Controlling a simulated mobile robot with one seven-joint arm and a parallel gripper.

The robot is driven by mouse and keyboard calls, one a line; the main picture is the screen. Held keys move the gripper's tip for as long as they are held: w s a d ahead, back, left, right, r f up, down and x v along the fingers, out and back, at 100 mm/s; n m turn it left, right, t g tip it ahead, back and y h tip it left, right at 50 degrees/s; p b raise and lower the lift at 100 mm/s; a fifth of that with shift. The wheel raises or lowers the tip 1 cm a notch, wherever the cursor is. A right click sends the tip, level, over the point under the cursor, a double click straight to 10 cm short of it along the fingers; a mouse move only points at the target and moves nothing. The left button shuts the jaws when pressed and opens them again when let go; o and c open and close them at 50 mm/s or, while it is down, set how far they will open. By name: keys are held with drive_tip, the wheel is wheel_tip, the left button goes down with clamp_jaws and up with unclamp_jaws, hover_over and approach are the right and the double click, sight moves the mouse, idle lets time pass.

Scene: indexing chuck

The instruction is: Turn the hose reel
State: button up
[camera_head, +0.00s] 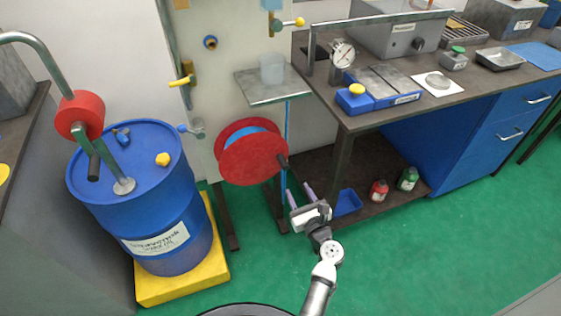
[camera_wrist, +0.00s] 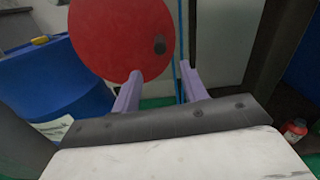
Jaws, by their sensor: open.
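The hose reel (camera_head: 246,156) is a red disc pair with blue hose between them, mounted on the pale wall panel left of the workbench. A dark crank handle (camera_head: 282,161) sticks out near its right edge. In the wrist view the red reel face (camera_wrist: 115,35) fills the upper left, and the dark handle (camera_wrist: 159,45) shows end-on. My gripper (camera_head: 298,190) is below and right of the reel, its two pale purple fingers apart and pointing up toward it. In the wrist view the open fingers (camera_wrist: 160,83) lie below the handle, with nothing between them.
A blue drum (camera_head: 135,180) with a red-headed pump stands on a yellow pallet (camera_head: 182,285) at left. A small grey shelf (camera_head: 268,96) is above the reel. The workbench (camera_head: 345,122) and its lower shelf with red and green bottles are at right. Green floor is clear in front.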

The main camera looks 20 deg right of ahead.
sight(286, 168)
drive_tip(key=w, duration=0.6)
drive_tip(key=w+p, duration=0.1)
drive_tip(key=w, duration=0.5)
drive_tip(key=shift+w+a, duration=0.2)
drive_tip(key=shift+w, duration=0.2)
clamp_jaws()
